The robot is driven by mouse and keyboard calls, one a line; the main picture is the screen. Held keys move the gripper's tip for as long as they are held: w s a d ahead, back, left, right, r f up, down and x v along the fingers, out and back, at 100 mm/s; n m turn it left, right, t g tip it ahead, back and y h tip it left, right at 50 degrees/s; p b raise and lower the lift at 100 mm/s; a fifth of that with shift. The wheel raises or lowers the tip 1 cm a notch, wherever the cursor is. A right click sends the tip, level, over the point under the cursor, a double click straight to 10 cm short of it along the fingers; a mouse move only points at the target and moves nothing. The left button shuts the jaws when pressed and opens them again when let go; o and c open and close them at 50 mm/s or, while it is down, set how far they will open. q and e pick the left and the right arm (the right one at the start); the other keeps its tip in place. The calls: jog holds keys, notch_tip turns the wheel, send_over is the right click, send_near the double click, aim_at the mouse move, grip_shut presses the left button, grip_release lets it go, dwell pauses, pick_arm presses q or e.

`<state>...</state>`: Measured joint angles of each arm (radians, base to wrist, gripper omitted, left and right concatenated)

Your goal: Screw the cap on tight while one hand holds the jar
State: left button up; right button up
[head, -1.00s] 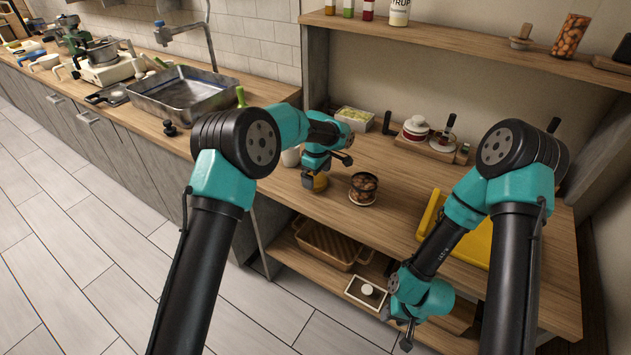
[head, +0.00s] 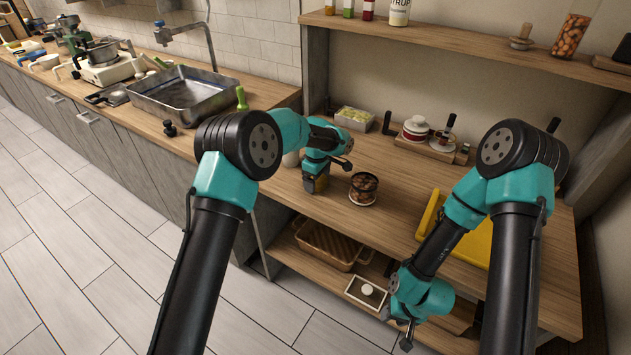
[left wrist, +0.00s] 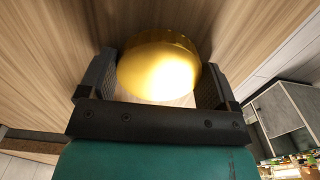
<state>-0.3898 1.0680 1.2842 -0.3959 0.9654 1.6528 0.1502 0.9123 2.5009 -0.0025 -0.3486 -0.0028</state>
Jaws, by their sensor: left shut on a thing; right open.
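A shiny gold round thing (left wrist: 160,72), which looks like the cap, sits between the two fingers of my left gripper (left wrist: 160,85) in the left wrist view. In the head view my left gripper (head: 315,184) is shut on it low over the wooden counter, hiding most of it. I cannot tell whether anything is under it. A clear jar (head: 363,189) with brown contents stands upright on the counter just right of my left gripper, apart from it. My right gripper (head: 406,336) is open and empty, low in front of the counter, far from the jar.
A yellow tray (head: 430,216) lies on the counter to the right. A red-and-white pot (head: 416,128) and a box with green contents (head: 354,118) stand behind. A basket (head: 328,245) is on the lower shelf.

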pick_arm(q)
jog(key=shift+c, duration=0.7)
jog(key=shift+r, duration=0.15)
jog(key=shift+r, duration=1.5)
jog(key=shift+s+r, duration=0.2)
jog(key=s+r, duration=0.1)
jog(key=s, duration=1.4)
jog(key=shift+s+r, duration=0.15)
jog(key=shift+s, duration=0.2)
